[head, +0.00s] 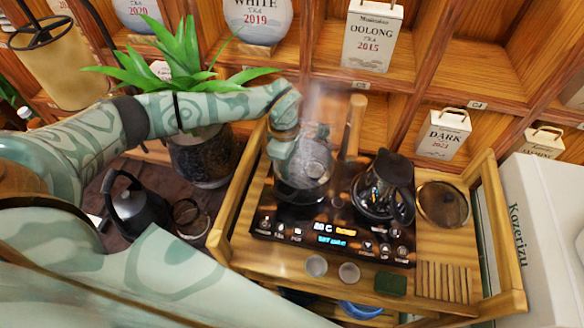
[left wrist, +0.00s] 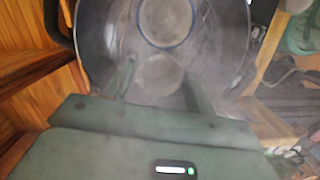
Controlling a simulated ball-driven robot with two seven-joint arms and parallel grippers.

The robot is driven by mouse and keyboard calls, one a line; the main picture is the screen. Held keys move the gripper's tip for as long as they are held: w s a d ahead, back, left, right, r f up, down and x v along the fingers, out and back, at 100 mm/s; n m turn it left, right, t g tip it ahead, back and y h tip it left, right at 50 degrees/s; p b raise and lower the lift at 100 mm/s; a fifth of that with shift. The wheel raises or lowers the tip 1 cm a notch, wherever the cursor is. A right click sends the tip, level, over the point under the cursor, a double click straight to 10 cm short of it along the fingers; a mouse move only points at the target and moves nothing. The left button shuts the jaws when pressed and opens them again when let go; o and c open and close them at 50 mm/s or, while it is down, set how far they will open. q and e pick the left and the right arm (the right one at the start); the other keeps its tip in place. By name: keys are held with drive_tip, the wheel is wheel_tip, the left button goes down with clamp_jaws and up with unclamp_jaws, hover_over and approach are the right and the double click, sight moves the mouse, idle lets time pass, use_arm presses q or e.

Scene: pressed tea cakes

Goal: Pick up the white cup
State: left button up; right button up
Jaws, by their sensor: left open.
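A glass pot (head: 318,185) stands steaming on the left side of the black induction plate. Pale round cups show blurred through the steam in the left wrist view: one with a dark blue rim (left wrist: 166,20), and a greyish one (left wrist: 160,74) closer to my fingers. I cannot tell which is the white cup. My left gripper (head: 300,172) is at the pot's mouth, pointing down. In the left wrist view its open fingers (left wrist: 158,88) stand either side of the greyish cup; contact cannot be told. My right gripper is not in view.
A dark kettle (head: 384,186) stands right of the pot, with a round lid (head: 443,204) beyond it. Two small cups (head: 316,266) (head: 349,273) sit at the tray's front. A wooden handle (head: 355,125) rises behind the pot. A potted plant (head: 203,158) stands left.

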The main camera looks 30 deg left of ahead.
use_arm(q)
drive_tip(key=c, duration=0.6)
drive_tip(key=shift+c, duration=0.2)
drive_tip(key=shift+r, duration=0.1)
